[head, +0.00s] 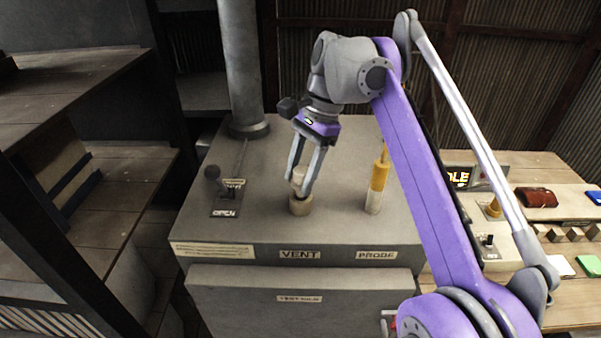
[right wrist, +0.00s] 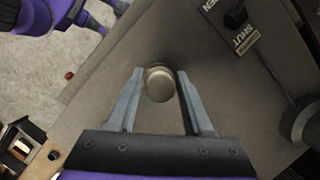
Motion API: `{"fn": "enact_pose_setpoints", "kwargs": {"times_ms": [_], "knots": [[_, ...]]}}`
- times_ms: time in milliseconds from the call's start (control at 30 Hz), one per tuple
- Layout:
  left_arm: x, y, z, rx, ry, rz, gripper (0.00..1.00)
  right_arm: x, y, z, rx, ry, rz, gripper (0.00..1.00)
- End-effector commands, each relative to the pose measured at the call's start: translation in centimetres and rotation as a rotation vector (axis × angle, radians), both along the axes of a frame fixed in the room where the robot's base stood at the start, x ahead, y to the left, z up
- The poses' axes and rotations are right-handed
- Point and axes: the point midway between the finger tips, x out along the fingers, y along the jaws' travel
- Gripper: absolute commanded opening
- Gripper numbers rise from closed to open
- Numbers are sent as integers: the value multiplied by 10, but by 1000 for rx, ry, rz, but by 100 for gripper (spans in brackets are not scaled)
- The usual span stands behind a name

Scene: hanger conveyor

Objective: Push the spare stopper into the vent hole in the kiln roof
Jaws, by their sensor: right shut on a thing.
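My right gripper (head: 302,184) points down over the kiln roof (head: 240,221), above the VENT label (head: 299,255). It is shut on the pale, round spare stopper (head: 299,176). In the right wrist view the stopper (right wrist: 160,85) shows end-on between the fingers (right wrist: 158,76). A short tan collar (head: 301,207) stands on the roof right below the stopper, at the vent. The hole itself is hidden, and I cannot tell how far the stopper sits in it.
A yellow and white probe (head: 377,184) stands upright right of the vent. A lever (head: 215,181) on a dark plate is to the left, and a grey flue pipe (head: 241,65) rises behind. A bench with a brown pouch (head: 536,197) is at the right.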

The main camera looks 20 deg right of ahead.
Motion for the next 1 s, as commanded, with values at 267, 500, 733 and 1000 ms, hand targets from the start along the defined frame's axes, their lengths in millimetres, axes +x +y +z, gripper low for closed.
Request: {"fn": "enact_pose_setpoints", "kwargs": {"times_ms": [267,500,733,1000], "knots": [[-1,0,-3,0,2,0,50,0,0,-5,0,0,0,0],[-2,0,-5,0,4,0,50,0,0,-8,0,0,0,0],[-3,0,-7,0,5,0,50,0,0,-12,0,0,0,0],[-3,0,-9,0,7,0,50,0,0,-15,0,0,0,0]]}}
